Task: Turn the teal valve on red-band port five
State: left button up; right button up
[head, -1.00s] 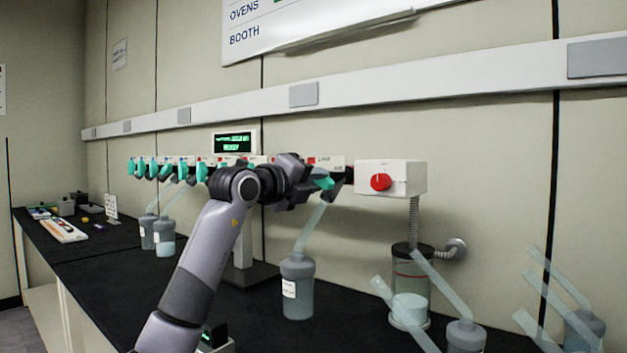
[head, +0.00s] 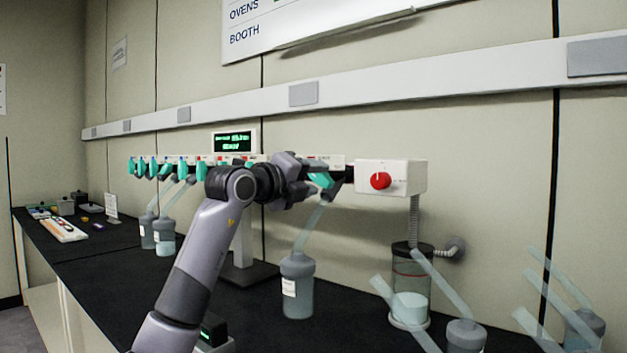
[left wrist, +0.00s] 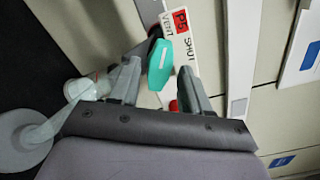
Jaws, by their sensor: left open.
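The teal valve (left wrist: 160,65) sits beside a red P5 label (left wrist: 181,20) marked VENT and SHUT in the left wrist view. In the head view the teal valve (head: 321,180) shows partly behind my gripper, at the right part of the manifold. My left gripper (left wrist: 160,72) is open, with one finger on each side of the teal handle. Gaps show between handle and fingers, so I see no grip. In the head view my left gripper (head: 303,182) is at the valve. My right gripper is in neither view.
Several other teal valves (head: 142,168) line the manifold to the left. A white box with a red knob (head: 381,181) is just right of the valve. A digital display (head: 234,142) stands above the manifold.

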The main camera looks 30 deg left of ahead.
pick_arm(q)
jog(key=s+b, duration=0.1)
jog(key=s, duration=0.5)
jog(key=shift+s+a, duration=0.25)
jog(key=shift+f, duration=0.1)
dwell(0.3)
